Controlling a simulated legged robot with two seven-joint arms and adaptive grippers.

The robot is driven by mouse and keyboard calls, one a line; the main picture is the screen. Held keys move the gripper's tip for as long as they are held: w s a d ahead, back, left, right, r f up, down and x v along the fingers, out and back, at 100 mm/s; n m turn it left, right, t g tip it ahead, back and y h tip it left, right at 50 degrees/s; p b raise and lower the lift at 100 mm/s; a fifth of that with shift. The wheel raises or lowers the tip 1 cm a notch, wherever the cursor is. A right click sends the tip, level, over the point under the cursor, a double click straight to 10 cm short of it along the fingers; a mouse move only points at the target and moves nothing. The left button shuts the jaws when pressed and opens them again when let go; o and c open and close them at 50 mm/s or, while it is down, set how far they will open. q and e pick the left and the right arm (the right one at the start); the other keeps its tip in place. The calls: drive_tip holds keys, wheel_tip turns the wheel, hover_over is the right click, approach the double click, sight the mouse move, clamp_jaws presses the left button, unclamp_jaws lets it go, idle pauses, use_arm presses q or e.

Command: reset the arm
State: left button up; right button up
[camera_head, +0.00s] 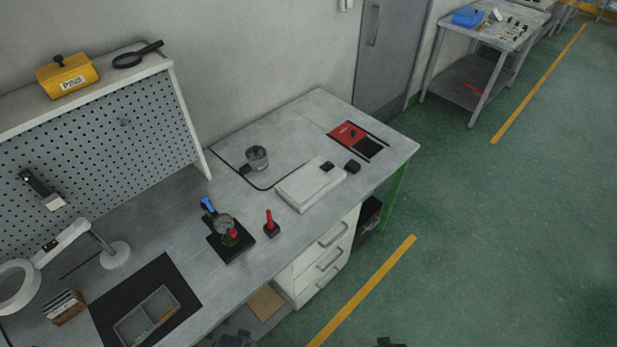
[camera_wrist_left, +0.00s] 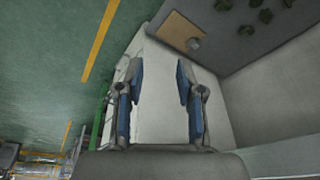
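My left gripper (camera_wrist_left: 160,72) is open in the left wrist view. Its two blue-padded fingers stand apart with nothing between them. In the head view, a dark shape at the bottom edge, in front of the workbench (camera_head: 185,190), looks like the top of my left gripper (camera_head: 236,340). Another dark shape at the bottom edge, over the green floor, looks like the tip of my right gripper (camera_head: 390,342). It is mostly cut off, so its fingers cannot be made out. Both shapes are apart from the items on the bench.
On the bench are a black stand with a blue-handled tool (camera_head: 225,232), a red-handled tool (camera_head: 270,224), a white box (camera_head: 308,185), a metal pot (camera_head: 257,158) and a grey tray (camera_head: 146,318). White drawers (camera_head: 328,260) stand below.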

use_arm(q)
drive_tip(key=s+f+b, duration=0.3)
drive_tip(key=s+f, duration=0.3)
drive_tip(key=f, duration=0.9)
drive_tip(key=s+a+f+g+b, duration=0.1)
drive_tip(key=s+f+b, duration=0.2)
drive_tip(key=f, duration=1.2)
drive_tip(key=s, duration=0.2)
drive_tip(key=shift+s+a, duration=0.25)
drive_tip(key=shift+s, duration=0.1)
use_arm(e)
drive_tip(key=s+f, duration=0.4)
drive_tip(key=f, duration=0.6)
drive_tip(key=s+d+f+g, duration=0.1)
drive_tip(key=s+f, duration=0.2)
drive_tip(key=f, duration=0.7)
drive_tip(key=s+f, duration=0.4)
drive_tip(key=f, duration=0.6)
drive_tip(key=shift+s+d, duration=0.2)
drive_tip(key=shift+s, duration=0.15)
use_arm(q)
drive_tip(key=shift+a, duration=0.1)
use_arm(e)
drive_tip(key=shift+f, duration=0.1)
